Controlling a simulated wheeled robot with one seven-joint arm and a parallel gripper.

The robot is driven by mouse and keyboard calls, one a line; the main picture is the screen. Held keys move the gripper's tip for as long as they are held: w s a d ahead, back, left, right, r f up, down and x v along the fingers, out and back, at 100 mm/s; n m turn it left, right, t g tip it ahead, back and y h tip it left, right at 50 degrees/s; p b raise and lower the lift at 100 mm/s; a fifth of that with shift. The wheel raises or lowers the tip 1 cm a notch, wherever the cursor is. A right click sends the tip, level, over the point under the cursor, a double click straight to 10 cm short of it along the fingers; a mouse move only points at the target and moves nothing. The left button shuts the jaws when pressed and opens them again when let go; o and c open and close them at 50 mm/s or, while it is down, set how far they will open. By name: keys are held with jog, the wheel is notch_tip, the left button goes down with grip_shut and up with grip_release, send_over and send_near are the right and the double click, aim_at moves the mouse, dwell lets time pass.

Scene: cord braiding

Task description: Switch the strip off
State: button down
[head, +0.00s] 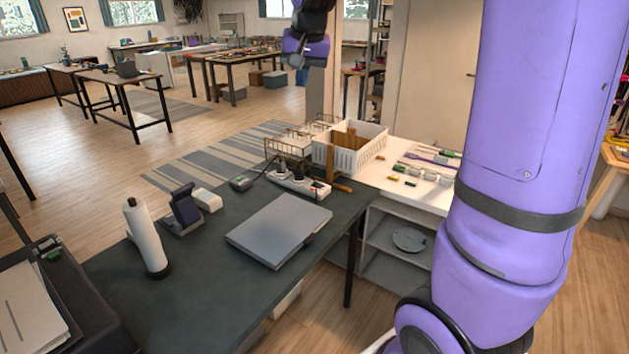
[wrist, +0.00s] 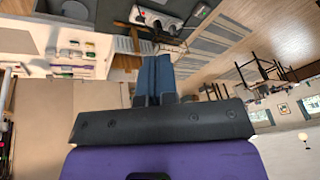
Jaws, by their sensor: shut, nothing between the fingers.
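The white power strip (head: 299,183) lies near the far right edge of the dark table in the head view, with dark plugs in it. It also shows at the top of the wrist view (wrist: 152,17), small, with a reddish spot near one end. Which way its switch is set is too small to tell. My gripper (wrist: 155,60) shows in the wrist view with its blue-grey fingers together and nothing between them. It is apart from the strip, which lies beyond the fingertips.
The dark table (head: 205,285) also holds a grey closed laptop (head: 279,230), a white roll (head: 146,236), a dark stand (head: 182,208) and a small grey box (head: 241,183). A white basket (head: 348,153) and a wire rack (head: 288,150) stand close behind the strip.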

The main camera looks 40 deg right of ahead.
jog(key=w+d+f+m, duration=0.1)
jog(key=w+d+f, duration=0.2)
jog(key=w, duration=0.2)
jog(key=w+d+f+m, duration=0.1)
jog(key=w+d+f, duration=0.2)
jog(key=w, duration=0.3)
jog(key=m+g+h, duration=0.2)
jog(key=m, duration=0.4)
send_over(315, 183)
jog(key=s+a, duration=0.2)
jog(key=a, duration=0.1)
notch_tip(315, 183, down, 30)
jog(key=shift+s, duration=0.2)
jog(key=shift+n, duration=0.3)
jog(key=x, duration=1.3)
jog(key=shift+s+a+f, duration=0.1)
jog(key=shift+s+a, duration=0.15)
jog(key=shift+a, duration=0.05)
jog(key=shift+f, duration=0.5)
